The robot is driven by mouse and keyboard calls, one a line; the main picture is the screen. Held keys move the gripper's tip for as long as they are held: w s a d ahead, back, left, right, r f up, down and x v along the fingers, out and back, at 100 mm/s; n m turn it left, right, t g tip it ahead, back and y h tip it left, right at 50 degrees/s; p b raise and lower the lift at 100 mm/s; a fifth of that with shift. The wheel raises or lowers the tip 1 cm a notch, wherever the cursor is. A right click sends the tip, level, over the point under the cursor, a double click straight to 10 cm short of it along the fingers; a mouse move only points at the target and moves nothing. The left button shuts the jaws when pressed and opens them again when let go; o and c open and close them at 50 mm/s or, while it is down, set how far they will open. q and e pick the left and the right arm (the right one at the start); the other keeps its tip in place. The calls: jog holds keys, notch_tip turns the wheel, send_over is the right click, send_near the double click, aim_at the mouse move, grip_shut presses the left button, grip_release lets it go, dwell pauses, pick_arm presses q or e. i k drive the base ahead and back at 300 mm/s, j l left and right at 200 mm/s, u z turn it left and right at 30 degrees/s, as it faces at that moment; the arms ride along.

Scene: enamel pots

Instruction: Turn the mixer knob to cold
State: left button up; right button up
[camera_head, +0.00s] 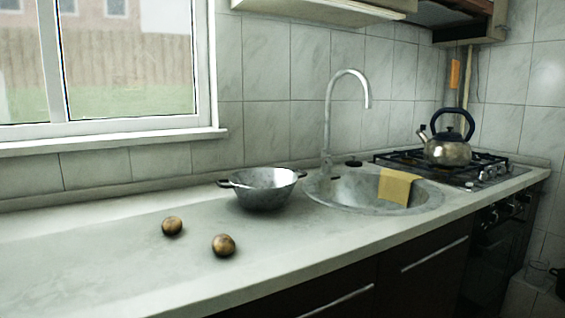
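The mixer tap (328,120) stands upright at the back left rim of the round sink (345,190). Its tall spout curves over to the right and points down. The tap's base is at the sink rim, just right of the colander; a knob is too small to make out clearly, so its setting cannot be told. Neither of my grippers shows in the head view.
A metal colander (263,190) stands left of the sink. Two round brown potatoes (172,226) lie on the counter (80,260). A kettle (447,150) stands on the gas hob (490,172). The counter's left is clear.

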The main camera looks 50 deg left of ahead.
aim_at(327, 162)
jog(key=k+l+u, duration=0.1)
jog(key=u, duration=0.3)
jog(key=k+l+u, duration=0.1)
jog(key=u, duration=0.35)
jog(key=k+u, duration=0.1)
jog(key=u, duration=0.3)
jog(key=i, duration=0.35)
jog(key=k, duration=0.25)
jog(key=l, duration=0.3)
jog(key=i+l, duration=0.35)
jog(key=l, duration=0.2)
jog(key=i+l+u, duration=0.1)
jog(key=i+l, duration=0.35)
jog(key=l, duration=0.3)
jog(key=u, duration=0.05)
